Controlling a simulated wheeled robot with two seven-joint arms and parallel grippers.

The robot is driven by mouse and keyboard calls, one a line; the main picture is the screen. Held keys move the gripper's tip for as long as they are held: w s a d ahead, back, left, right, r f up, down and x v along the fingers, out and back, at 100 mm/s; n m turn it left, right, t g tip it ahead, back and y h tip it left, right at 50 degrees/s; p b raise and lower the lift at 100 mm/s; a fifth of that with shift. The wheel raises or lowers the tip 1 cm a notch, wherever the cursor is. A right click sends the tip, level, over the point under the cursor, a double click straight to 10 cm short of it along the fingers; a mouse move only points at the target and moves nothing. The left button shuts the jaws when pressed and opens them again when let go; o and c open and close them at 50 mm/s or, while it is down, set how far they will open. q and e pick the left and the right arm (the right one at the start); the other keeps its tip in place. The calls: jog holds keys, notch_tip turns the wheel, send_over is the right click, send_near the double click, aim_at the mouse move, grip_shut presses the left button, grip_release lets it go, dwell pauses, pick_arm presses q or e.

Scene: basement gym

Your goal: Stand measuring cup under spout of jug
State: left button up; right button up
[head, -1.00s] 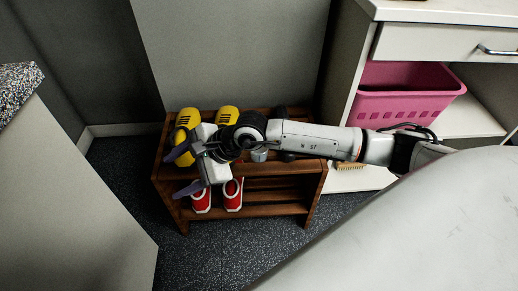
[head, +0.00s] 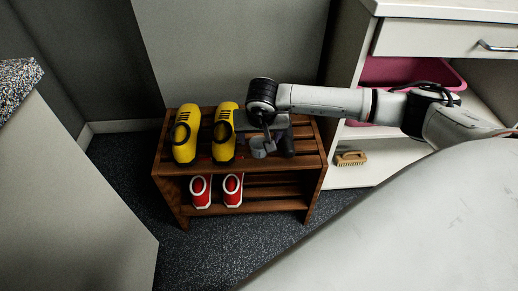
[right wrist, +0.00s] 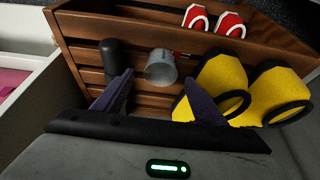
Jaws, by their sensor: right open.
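A small grey cup (head: 259,150), which looks like the measuring cup, is on the top shelf of the wooden rack, right of the yellow shoes. In the right wrist view the grey cup (right wrist: 160,69) lies ahead of my fingertips, between their lines and apart from them. My right gripper (right wrist: 160,95) is open and empty, its two purple fingers spread. In the head view it is mostly hidden below its dark wrist joint, over the back of the rack. A black upright cylinder (head: 288,142) stands right of the cup. I cannot make out a jug with a spout. My left gripper is out of view.
The wooden rack (head: 262,205) holds yellow shoes (head: 186,135) on top and red shoes (head: 201,190) below. A brush (head: 350,158) lies on the white shelf at right, below a pink basket (head: 390,72). Grey walls close in behind.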

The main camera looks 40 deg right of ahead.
aim_at(259, 148)
jog(key=b+x, duration=0.1)
jog(key=x, duration=0.4)
jog(key=shift+s+a+f+b, duration=0.1)
jog(key=shift+s+a+b, duration=0.1)
jog(key=shift+b, duration=0.15)
jog(key=shift+d, duration=0.1)
jog(key=c, duration=1.2)
